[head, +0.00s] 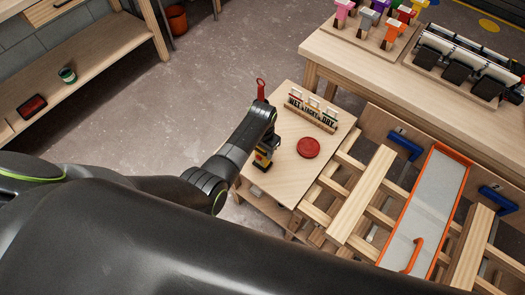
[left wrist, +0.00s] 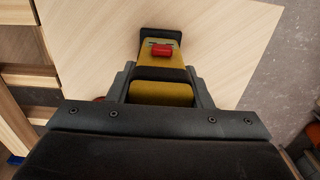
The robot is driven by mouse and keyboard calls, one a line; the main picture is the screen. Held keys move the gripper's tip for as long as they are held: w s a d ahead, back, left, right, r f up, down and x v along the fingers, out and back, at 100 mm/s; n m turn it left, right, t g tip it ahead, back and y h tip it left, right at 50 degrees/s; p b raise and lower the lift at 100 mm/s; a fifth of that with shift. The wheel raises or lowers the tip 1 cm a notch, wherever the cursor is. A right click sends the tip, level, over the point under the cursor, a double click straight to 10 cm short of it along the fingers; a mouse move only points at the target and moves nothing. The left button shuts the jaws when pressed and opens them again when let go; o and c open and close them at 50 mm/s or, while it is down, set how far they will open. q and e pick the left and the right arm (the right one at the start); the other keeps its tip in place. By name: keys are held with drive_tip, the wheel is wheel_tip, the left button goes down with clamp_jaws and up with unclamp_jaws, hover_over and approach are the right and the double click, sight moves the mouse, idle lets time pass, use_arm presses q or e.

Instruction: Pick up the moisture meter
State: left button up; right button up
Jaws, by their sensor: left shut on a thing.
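The moisture meter (left wrist: 163,62) is yellow and black with a red button, and sits between the two fingers of my left gripper (left wrist: 163,84) in the left wrist view. In the head view the meter (head: 263,157) shows as a small yellow and black body below my left wrist, over the left part of the small wooden table (head: 290,180). My left gripper (head: 267,143) is shut on it. I cannot tell whether its lower end touches the table top. My right gripper is not in view.
A red round disc (head: 308,147) lies right of the meter. A sign rack lettered WET, TACKY, DRY (head: 312,113) stands behind. Slatted racks with battens (head: 362,192) and an orange-edged panel (head: 425,210) stand at right. The near table top is clear.

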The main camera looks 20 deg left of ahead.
use_arm(q)
wheel_tip(320, 180, up, 10)
drive_tip(key=shift+p, duration=0.3)
idle(0.3)
